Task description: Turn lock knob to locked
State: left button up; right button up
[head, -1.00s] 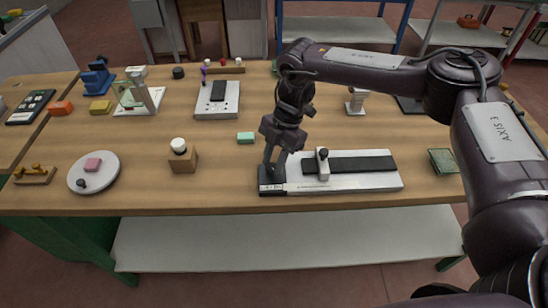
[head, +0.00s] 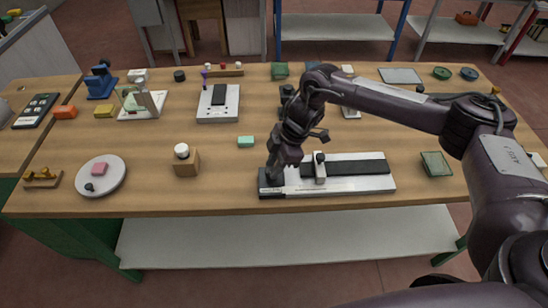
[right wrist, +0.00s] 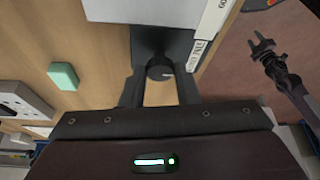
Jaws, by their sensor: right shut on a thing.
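The edger-like fixture (head: 345,186) lies near the table's front edge, a long white bed with a black strip, a white upright slider (head: 320,170) and a dark block (head: 268,190) at its left end. The lock knob (right wrist: 160,68), dark and round with a short white mark pointing right, stands on that block in the right wrist view. My right gripper (head: 273,178) is down at the block, and its fingers (right wrist: 160,80) are shut on the knob from both sides. My left gripper (right wrist: 263,48) shows only in the right wrist view, over the floor, fingers apart and empty.
A mint block (head: 246,142) lies behind the fixture. A wooden block with a white top (head: 186,163) and a round white plate (head: 100,177) stand to the left. A green tray (head: 436,164) lies to the right. The table's front edge is close to the fixture.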

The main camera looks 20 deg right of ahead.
jog(key=m+p, duration=0.2)
jog(key=m+t+p, duration=0.1)
jog(key=shift+s+a+r, duration=0.1)
jog(key=shift+s+r, duration=0.05)
jog(key=shift+r, duration=0.1)
jog(key=shift+f+m+t+h+p, duration=0.1)
jog(key=shift+m+t+h+p, duration=0.3)
jog(key=shift+m+p, duration=0.75)
jog(key=o, duration=1)
jog(key=shift+f, duration=0.1)
jog(key=b+v, duration=0.2)
jog(key=v, duration=0.6)
jog(key=shift+s, duration=0.1)
